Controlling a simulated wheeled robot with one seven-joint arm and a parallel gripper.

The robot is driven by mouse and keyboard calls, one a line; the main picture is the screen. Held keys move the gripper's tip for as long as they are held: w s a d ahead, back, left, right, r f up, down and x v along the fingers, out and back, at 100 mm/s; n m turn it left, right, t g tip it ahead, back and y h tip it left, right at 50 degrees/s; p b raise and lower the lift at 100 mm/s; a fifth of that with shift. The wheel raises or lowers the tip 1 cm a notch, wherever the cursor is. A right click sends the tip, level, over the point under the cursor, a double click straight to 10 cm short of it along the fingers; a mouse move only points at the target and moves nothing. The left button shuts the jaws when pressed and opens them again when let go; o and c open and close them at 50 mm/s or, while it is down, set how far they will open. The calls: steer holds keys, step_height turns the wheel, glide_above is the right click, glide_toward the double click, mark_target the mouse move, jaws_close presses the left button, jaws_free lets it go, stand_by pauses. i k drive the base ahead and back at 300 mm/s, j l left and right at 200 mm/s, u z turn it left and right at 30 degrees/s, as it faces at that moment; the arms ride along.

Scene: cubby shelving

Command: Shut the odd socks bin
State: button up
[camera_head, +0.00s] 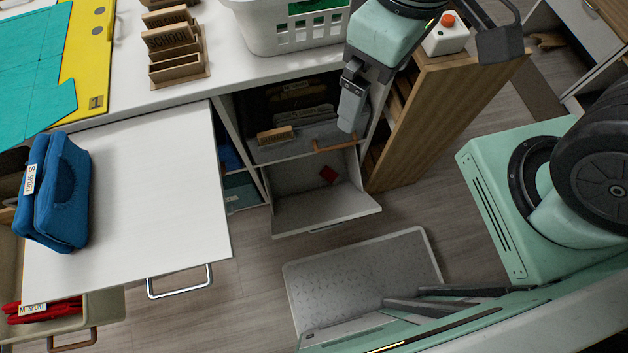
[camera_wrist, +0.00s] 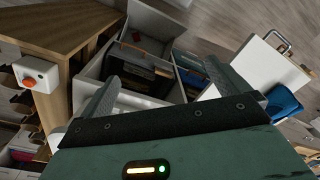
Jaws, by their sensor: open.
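A pale grey bin (camera_head: 325,212) stands open low in the cubby unit, its front leaning out over the floor. A small red item (camera_head: 328,174) lies inside. I cannot read a label on it, so I cannot tell for sure that it is the odd socks bin. Above it is a grey bin with a wooden handle (camera_head: 335,145) and a wooden tag (camera_head: 276,135). My gripper (camera_head: 352,98) is open and empty, above and to the right of these bins, apart from the low bin. In the wrist view my gripper (camera_wrist: 160,92) has its fingers spread towards the cubbies.
A wooden side panel (camera_head: 440,125) stands right of the bins; a box with a red button (camera_head: 447,35) is on top. A grey mat (camera_head: 360,270) lies on the floor.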

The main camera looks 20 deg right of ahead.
mark_target(301, 200)
steer(key=l+u, duration=0.1)
steer(key=u, duration=0.5)
steer(key=k+l+u, duration=0.2)
steer(key=l+u, duration=0.2)
steer(key=k+l+u, duration=0.25)
steer(key=l+u, duration=0.15)
steer(key=k+l+u, duration=0.1)
steer(key=k+l, duration=0.55)
